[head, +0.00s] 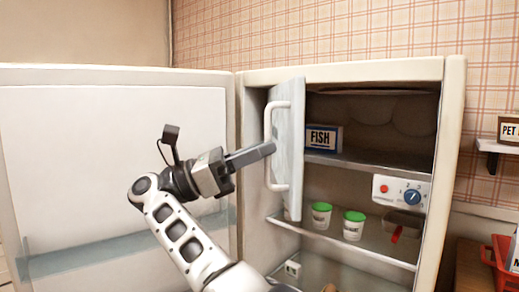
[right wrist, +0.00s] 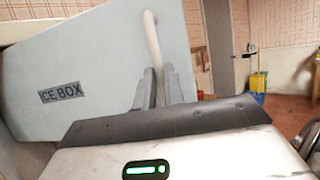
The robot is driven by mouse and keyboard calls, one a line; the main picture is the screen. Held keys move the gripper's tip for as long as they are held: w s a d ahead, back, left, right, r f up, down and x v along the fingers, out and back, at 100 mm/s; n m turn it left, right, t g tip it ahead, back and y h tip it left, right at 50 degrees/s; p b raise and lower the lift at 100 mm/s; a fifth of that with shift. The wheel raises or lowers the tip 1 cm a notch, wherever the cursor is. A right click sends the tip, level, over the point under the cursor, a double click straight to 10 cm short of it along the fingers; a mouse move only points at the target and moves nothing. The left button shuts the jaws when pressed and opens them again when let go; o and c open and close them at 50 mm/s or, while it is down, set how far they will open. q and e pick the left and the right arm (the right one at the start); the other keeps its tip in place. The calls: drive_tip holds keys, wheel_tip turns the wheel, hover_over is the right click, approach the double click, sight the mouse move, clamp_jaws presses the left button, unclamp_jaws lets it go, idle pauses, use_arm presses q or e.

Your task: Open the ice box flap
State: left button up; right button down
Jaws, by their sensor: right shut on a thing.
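The ice box flap (head: 290,145) is a pale blue-grey panel hinged inside the fridge. It stands swung outward, seen at a steep angle in the head view. In the right wrist view the flap (right wrist: 100,75) fills the left side, with an "ICE BOX" label. Its white curved handle (head: 268,125) also shows in the right wrist view (right wrist: 153,45). My right gripper (head: 268,150) is shut on the handle, whose lower part lies between the fingers (right wrist: 162,88). A box marked FISH (head: 323,138) sits in the exposed compartment. My left gripper is not in view.
The fridge door (head: 110,110) stands open on the left. Green-lidded tubs (head: 353,225) stand on the shelf below, near a control dial (head: 411,197). A red basket (head: 502,260) is at the far right. The right wrist view shows open floor (right wrist: 285,110).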

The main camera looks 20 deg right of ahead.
drive_tip(key=shift+w+d+r, duration=0.25)
drive_tip(key=shift+w+r, duration=0.05)
drive_tip(key=c, duration=1.7)
unclamp_jaws()
drive_tip(key=shift+o, duration=1)
drive_tip(key=shift+w+d+f, duration=0.1)
drive_tip(key=shift+w+f, duration=0.1)
drive_tip(key=shift+w, duration=0.1)
drive_tip(key=shift+f, duration=0.1)
drive_tip(key=shift+s+f, duration=0.1)
